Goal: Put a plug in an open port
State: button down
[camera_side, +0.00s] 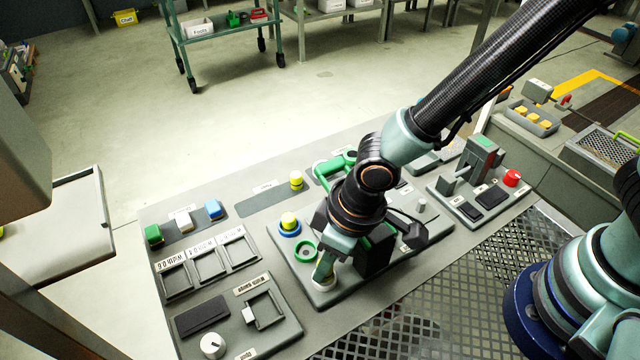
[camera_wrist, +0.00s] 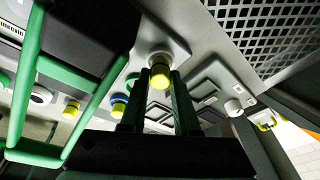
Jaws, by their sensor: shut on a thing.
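My gripper (camera_wrist: 160,78) is shut on a yellow plug (camera_wrist: 160,72). In the wrist view the plug is in line with the white port (camera_wrist: 158,50); I cannot tell how deep it sits. In the side view my gripper (camera_side: 326,270) is low over this port (camera_side: 321,286), and its fingers mostly hide the plug. A second yellow plug (camera_side: 289,219) stands in the blue-ringed port (camera_side: 291,230). The green-ringed port (camera_side: 306,252) between them is empty. A third yellow plug (camera_side: 296,180) stands upright on the strip behind.
Left are grey width frames (camera_side: 210,260) and coloured blocks (camera_side: 184,222). A panel with a red knob (camera_side: 512,178) lies right.

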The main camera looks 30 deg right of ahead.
jog(key=shift+f, duration=0.6)
dwell(1.2)
jog(key=c, duration=0.6)
grip_release()
jog(key=shift+o, duration=0.2)
jog(key=o, duration=0.4)
jog(key=shift+w+a+r+v, duration=0.1)
jog(key=shift+w+a+v, duration=0.15)
jog(key=shift+v, duration=1.2)
jog(key=shift+w+a+r+v, duration=0.1)
jog(key=shift+w+a+v, duration=0.15)
jog(key=shift+v, duration=1.2)
jog(key=shift+w+a+r+v, duration=0.1)
jog(key=shift+w+a+v, duration=0.15)
jog(key=shift+v, duration=1.25)
jog(key=shift+f, duration=0.1)
